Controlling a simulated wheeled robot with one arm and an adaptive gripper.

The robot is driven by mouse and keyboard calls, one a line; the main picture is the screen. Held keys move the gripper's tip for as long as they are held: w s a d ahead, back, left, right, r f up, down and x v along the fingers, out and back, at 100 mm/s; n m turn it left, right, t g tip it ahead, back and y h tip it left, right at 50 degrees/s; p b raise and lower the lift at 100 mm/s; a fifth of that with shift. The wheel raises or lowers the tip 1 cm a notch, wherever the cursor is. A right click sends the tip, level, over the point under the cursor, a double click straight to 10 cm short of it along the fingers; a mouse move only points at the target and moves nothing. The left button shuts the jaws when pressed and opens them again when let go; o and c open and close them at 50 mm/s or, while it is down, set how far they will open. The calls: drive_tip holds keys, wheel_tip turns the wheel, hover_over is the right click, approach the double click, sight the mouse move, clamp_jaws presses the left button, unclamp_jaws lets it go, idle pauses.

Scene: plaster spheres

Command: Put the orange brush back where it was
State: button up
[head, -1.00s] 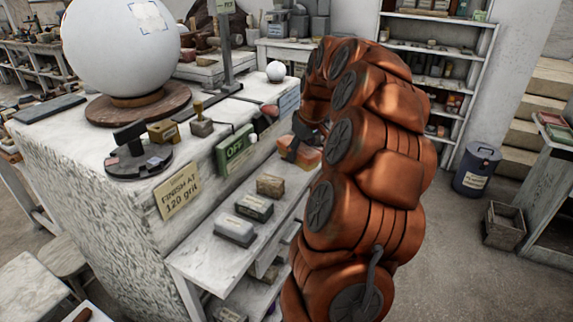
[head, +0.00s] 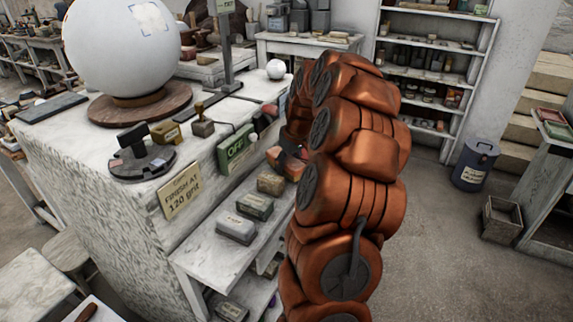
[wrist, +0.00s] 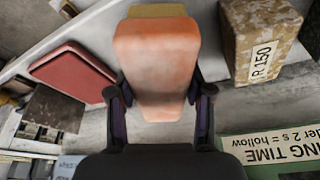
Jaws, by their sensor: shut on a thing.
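The orange brush (wrist: 157,65) is in my gripper (wrist: 160,103), an orange block with a tan strip along its far end. The two dark fingers press on its sides in the wrist view. In the head view the brush (head: 294,170) shows partly behind my arm, at the far end of the row of blocks on the side shelf (head: 203,260). My gripper (head: 284,158) covers its middle. I cannot tell whether the brush touches the shelf. A tan block marked R 150 (wrist: 262,42) is beside it, apart, at the right in the wrist view.
A dark green-topped block (head: 254,206) and a grey block (head: 236,229) continue the row. A red pad (wrist: 75,73) lies left in the wrist view. A large white sphere (head: 120,48) stands on the bench.

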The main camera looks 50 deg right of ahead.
drive_tip(key=shift+p+x, duration=0.35)
drive_tip(key=shift+x, duration=0.45)
drive_tip(key=o, duration=1.2)
drive_tip(key=shift+a, duration=0.1)
drive_tip(key=shift+r, duration=0.1)
